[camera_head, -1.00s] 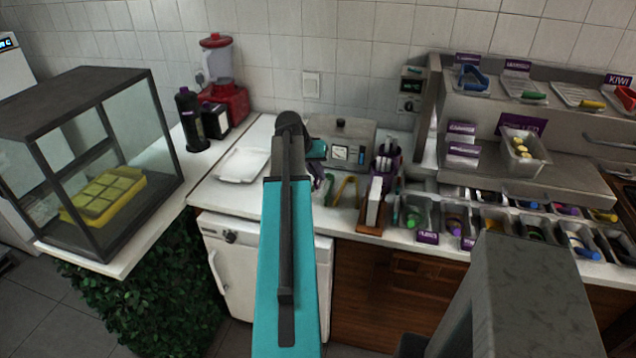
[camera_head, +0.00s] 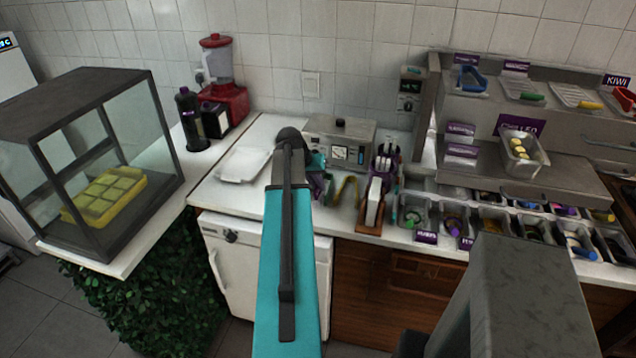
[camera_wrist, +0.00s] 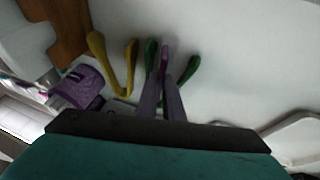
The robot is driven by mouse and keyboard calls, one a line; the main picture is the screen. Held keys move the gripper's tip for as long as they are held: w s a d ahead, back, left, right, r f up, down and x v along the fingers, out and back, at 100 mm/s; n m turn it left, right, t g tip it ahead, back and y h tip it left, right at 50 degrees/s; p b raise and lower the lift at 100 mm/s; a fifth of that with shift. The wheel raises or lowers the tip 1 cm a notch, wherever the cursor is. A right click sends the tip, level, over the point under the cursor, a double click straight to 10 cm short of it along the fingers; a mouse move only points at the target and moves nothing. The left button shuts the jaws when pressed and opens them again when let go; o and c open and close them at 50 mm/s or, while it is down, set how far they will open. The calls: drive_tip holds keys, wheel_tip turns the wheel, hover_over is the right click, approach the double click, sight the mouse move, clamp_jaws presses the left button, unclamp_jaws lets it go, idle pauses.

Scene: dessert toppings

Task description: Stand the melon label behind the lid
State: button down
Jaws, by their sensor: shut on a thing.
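My gripper (camera_wrist: 162,88) points at the counter in the wrist view, its two narrow grey fingers close together. A thin purple piece (camera_wrist: 165,54), seen nearly edge-on between the fingertips, looks like the melon label; its text is not visible. In the head view my arm mostly hides the gripper and what it holds. A flat white tray-like piece (camera_head: 244,164), possibly the lid, lies on the counter left of my gripper. Its rim also shows at the right of the wrist view (camera_wrist: 292,130).
Yellow tongs (camera_head: 346,188) and green-handled tongs (camera_wrist: 194,68) lie by my gripper. A metal appliance (camera_head: 340,145) stands at the wall. A purple holder (camera_head: 384,168) and topping bins (camera_head: 414,212) are to the right. A glass case (camera_head: 90,150) and red blender (camera_head: 222,85) are left.

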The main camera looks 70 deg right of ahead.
drive_tip(key=shift+f, duration=0.2)
drive_tip(key=shift+f, duration=0.15)
drive_tip(key=c, duration=1.9)
unclamp_jaws()
drive_tip(key=shift+r, duration=0.2)
drive_tip(key=b+v, duration=0.2)
drive_tip(key=v, duration=1)
drive_tip(key=shift+b, duration=0.35)
drive_tip(key=shift+f, duration=0.1)
